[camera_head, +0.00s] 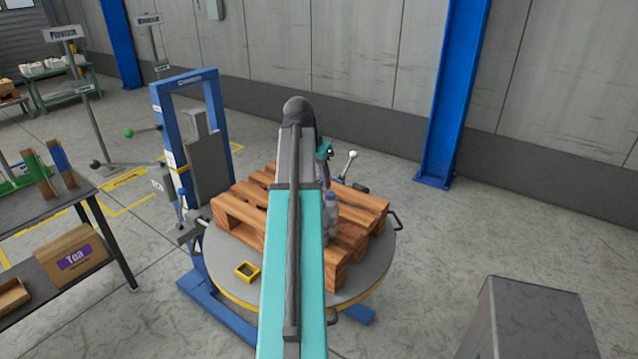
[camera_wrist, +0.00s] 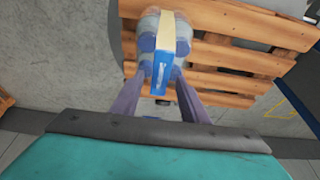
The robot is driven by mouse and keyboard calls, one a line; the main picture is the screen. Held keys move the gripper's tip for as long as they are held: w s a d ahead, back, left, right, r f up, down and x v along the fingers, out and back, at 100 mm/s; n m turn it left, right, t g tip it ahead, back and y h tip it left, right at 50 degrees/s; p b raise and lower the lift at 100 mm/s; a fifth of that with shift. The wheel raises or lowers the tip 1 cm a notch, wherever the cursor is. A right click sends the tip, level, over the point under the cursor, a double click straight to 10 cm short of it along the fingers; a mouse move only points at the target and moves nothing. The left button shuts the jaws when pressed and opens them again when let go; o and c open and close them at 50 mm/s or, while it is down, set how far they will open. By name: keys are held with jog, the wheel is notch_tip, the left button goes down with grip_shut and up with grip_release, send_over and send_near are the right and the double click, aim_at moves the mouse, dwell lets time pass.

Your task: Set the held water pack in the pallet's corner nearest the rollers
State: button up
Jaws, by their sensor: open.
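The water pack (camera_wrist: 150,42), clear bottles with blue labels and a cream-and-blue band over the top, is over the slats near the pallet's left edge in the wrist view. In the head view part of it (camera_head: 332,203) shows just right of my arm, seemingly standing on the wooden pallet (camera_head: 238,208); the arm hides the rest. The pallet also fills the upper right of the wrist view (camera_wrist: 230,57). My gripper (camera_wrist: 160,82) is open, its two fingers apart on either side of the pack's near end. I cannot tell whether they touch it. No rollers are clearly seen.
A blue-framed machine (camera_head: 160,101) stands behind left. A shelf (camera_head: 93,205) with a Tea carton (camera_head: 72,257) is at left, a grey block (camera_head: 530,320) at lower right.

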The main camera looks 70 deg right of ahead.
jog(key=b+v, duration=0.2)
jog(key=v, duration=0.7)
jog(key=shift+a+r, duration=0.15)
jog(key=shift+r, duration=0.1)
dwell(0.6)
